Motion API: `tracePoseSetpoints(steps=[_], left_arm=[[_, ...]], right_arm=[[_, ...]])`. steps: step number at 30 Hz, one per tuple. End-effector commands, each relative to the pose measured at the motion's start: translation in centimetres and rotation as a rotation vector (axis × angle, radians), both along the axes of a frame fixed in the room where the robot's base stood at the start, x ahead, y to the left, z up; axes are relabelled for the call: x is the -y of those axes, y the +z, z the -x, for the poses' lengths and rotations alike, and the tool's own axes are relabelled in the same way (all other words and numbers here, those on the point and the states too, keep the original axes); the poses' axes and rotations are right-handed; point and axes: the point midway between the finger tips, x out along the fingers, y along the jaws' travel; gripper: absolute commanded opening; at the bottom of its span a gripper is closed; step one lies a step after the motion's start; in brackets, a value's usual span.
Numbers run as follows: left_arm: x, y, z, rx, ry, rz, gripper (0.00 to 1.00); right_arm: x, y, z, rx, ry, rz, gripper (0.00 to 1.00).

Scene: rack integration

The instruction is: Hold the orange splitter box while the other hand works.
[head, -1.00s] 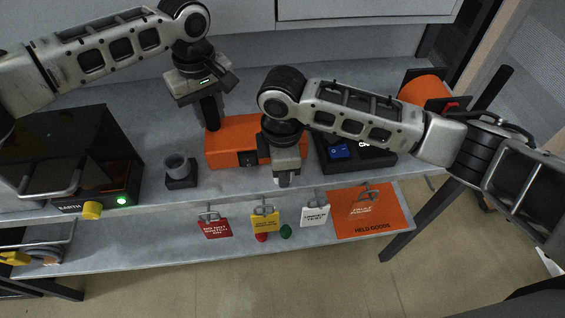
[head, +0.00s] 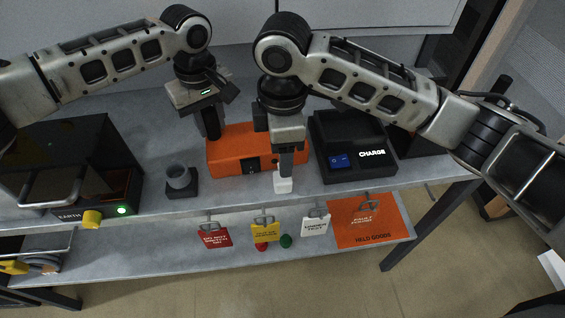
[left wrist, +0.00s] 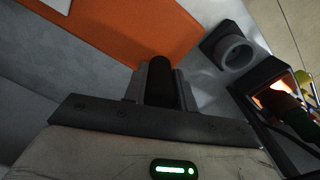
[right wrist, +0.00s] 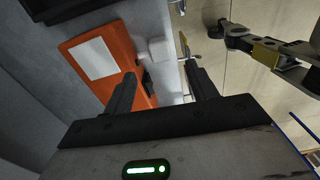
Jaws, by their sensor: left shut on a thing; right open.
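The orange splitter box (head: 230,150) sits on the grey bench, with a dark switch on its front face. My right gripper (head: 285,165) is in front of the box's right end. In the right wrist view its fingers (right wrist: 160,90) are apart, with the orange box (right wrist: 118,50) beyond. A small white block (head: 283,185) lies below its fingertips.
A black charger marked CHARGE (head: 352,165) stands right of the box. A grey cup in a black holder (head: 180,180) and a black case with an EARTH label (head: 70,213) stand left. Tags and an orange HELD GOODS sheet (head: 372,225) are at the lower shelf.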

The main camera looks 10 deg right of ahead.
Motion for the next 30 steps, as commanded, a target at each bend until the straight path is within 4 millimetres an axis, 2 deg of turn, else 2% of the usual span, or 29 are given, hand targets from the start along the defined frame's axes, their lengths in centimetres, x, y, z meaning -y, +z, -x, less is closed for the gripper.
tracePoseSetpoints(steps=[3, 6, 15, 16, 18, 26, 30], left_arm=[[0.1, -0.1, 0.1, -0.004, -0.003, 0.002, 0.10], [0.1, -0.1, 0.1, -0.002, -0.002, 0.002, 0.10], [0.1, -0.1, 0.1, -0.002, -0.002, 0.002, 0.10], [0.1, -0.1, 0.1, -0.001, -0.001, 0.002, 0.32], [0.1, -0.1, 0.1, -0.001, -0.001, 0.002, 0.52], [0.0, 0.0, 0.0, 0.000, 0.000, 0.001, 0.52], [0.0, 0.9, -0.1, 0.002, 0.001, 0.002, 0.52]], right_arm=[[-0.1, 1.6, 0.0, 0.001, 0.000, -0.001, 0.57], [0.0, 2.3, 0.0, -0.001, 0.000, 0.001, 0.57], [0.0, 2.6, 0.1, -0.002, 0.000, 0.001, 0.57], [0.0, 2.6, 0.1, -0.002, 0.000, 0.001, 0.57], [0.0, 2.6, 0.1, -0.002, 0.000, 0.001, 0.57], [0.0, 2.6, 0.1, -0.003, 0.000, 0.001, 0.57], [0.0, 2.6, 0.1, -0.003, 0.000, 0.001, 0.57]])
